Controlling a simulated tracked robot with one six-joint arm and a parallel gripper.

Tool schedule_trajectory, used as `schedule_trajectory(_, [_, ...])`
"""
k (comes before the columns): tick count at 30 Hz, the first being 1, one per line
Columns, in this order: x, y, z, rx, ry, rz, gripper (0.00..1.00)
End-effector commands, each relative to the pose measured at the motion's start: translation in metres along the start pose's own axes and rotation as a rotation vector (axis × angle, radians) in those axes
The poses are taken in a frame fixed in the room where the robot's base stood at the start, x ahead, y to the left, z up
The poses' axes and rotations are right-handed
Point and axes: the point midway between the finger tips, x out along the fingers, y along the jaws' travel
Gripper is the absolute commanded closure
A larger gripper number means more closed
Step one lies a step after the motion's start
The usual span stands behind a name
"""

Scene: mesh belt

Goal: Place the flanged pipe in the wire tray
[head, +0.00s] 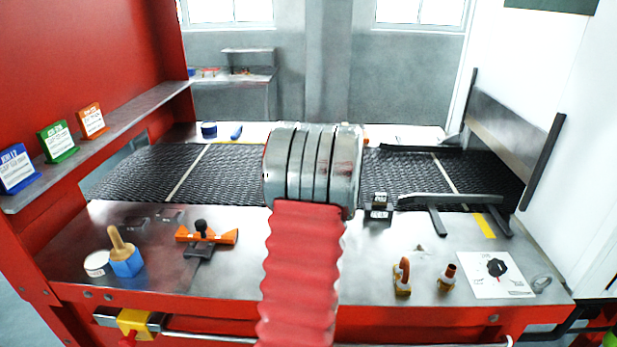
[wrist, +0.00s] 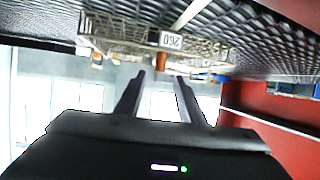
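In the head view, a short upright copper pipe with a brass flanged base (head: 447,277) stands at the front right of the steel table. A curved copper pipe on a similar base (head: 403,277) stands to its left. I cannot tell for sure which is the flanged pipe. The wire tray (wrist: 205,50) shows in the wrist view, upside down, on the mesh belt, with a "260" label. My arm hides it in the head view. My gripper (wrist: 160,79) is open, its fingers apart and directed towards the tray. A small orange thing (wrist: 162,63) shows beyond the fingertips.
My arm fills the middle of the head view. A dark rail (head: 450,201) stands at the belt's right. The table's front middle-right is fairly clear.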

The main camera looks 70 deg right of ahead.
Motion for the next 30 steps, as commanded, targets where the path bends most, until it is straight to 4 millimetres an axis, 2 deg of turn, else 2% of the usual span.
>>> schedule_trajectory(10, [0.0,-0.002,-0.001,-0.001,0.0,-0.001,0.65])
schedule_trajectory(14, [-0.004,-0.02,-0.007,-0.013,-0.005,-0.008,0.65])
schedule_trajectory(17, [-0.01,-0.048,-0.016,-0.031,-0.013,-0.017,0.65])
schedule_trajectory(20, [-0.022,-0.086,-0.027,-0.055,-0.026,-0.031,0.65])
schedule_trajectory(26, [-0.056,-0.165,-0.041,-0.106,-0.063,-0.064,0.65])
schedule_trajectory(30, [-0.085,-0.217,-0.045,-0.14,-0.09,-0.093,0.65])
